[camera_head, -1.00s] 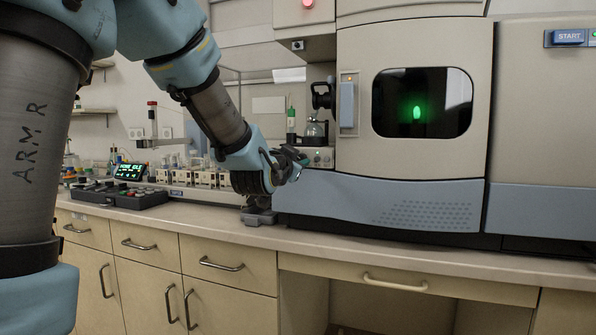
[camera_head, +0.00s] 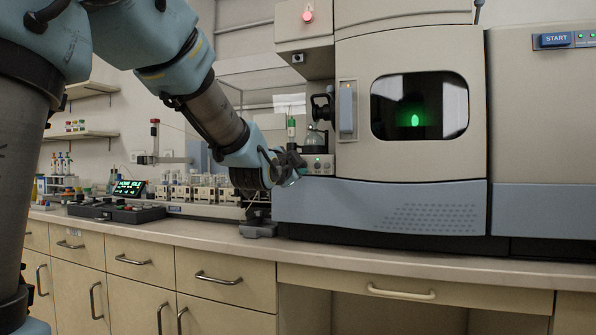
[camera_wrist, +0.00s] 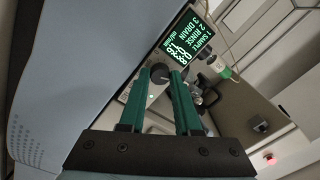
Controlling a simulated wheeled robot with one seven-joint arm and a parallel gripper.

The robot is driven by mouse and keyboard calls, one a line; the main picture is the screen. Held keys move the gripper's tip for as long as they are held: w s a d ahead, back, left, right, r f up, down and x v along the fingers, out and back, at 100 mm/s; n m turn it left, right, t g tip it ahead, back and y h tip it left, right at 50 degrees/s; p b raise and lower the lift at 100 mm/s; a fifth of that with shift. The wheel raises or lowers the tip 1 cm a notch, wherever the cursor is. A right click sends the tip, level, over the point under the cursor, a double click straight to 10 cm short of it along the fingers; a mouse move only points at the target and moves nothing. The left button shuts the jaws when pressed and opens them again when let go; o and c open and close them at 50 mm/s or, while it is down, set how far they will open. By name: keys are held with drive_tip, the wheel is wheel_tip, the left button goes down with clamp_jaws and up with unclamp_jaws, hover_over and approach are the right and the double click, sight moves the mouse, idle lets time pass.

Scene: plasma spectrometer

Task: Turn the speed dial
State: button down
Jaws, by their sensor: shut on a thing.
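The speed dial (camera_wrist: 158,74) is a dark round knob on the pale front panel of a small unit. In the wrist view it sits between the tips of my gripper's green fingers (camera_wrist: 161,76), which are shut on it. A screen (camera_wrist: 188,36) beside the dial shows green text with SAMPL, RINSE and DRAIN lines and numbers. In the head view my gripper (camera_head: 292,165) is at the left end of the big instrument, in front of the unit (camera_head: 319,163). The dial is hidden there, and its turn angle is hard to read.
The large spectrometer (camera_head: 400,205) with a green-glowing window stands to the right. A grey block (camera_head: 257,230) lies on the bench below my gripper. A row of small pale modules (camera_head: 200,194) and a dark control box (camera_head: 115,211) stand to the left.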

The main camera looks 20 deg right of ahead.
drive_tip(key=c, duration=0.9)
unclamp_jaws()
drive_tip(key=v, duration=1)
drive_tip(key=shift+s+a+b, duration=0.25)
drive_tip(key=shift+s+b, duration=0.1)
drive_tip(key=shift+b, duration=0.1)
